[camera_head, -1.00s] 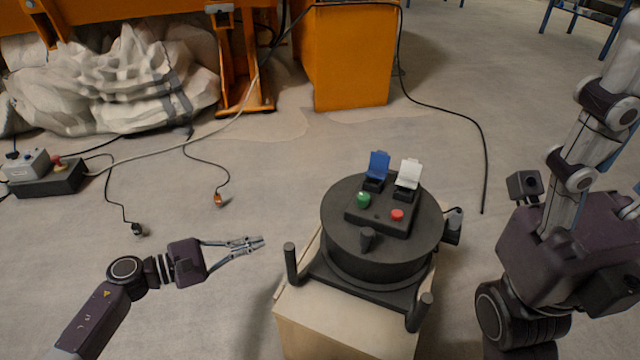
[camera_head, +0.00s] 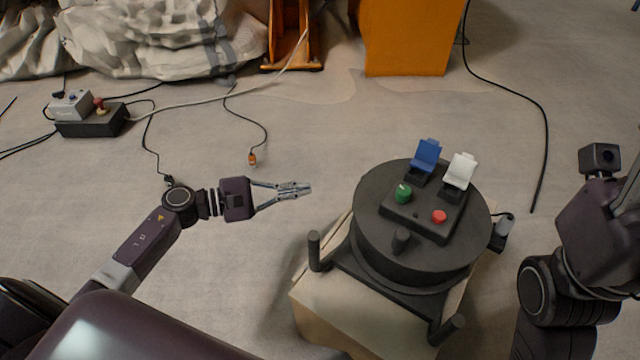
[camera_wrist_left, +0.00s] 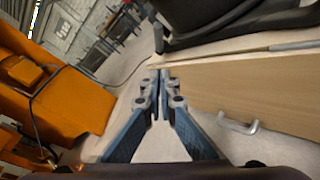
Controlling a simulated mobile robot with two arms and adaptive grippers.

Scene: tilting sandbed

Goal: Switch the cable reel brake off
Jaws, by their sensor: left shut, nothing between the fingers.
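The black round cable reel (camera_head: 418,235) stands on a light wooden box (camera_head: 335,318) right of centre in the head view. On its top is a control panel with a green button (camera_head: 403,193), a red button (camera_head: 439,216), a blue flip cover (camera_head: 426,155) and a white flip cover (camera_head: 460,170), both raised. A black knob (camera_head: 401,240) stands at the front of the reel top. I cannot tell which part is the brake. My left gripper (camera_head: 308,188) is shut and empty, left of the reel and apart from it. In the left wrist view its fingertips meet before the wooden box (camera_wrist_left: 250,85). My right gripper's fingers are not visible.
A black-and-grey control box (camera_head: 92,117) lies on the floor at left. A cable with an orange plug (camera_head: 252,157) lies behind my left gripper. An orange machine (camera_head: 405,38) stands at the back. Short posts (camera_head: 314,250) rise at the reel's base corners.

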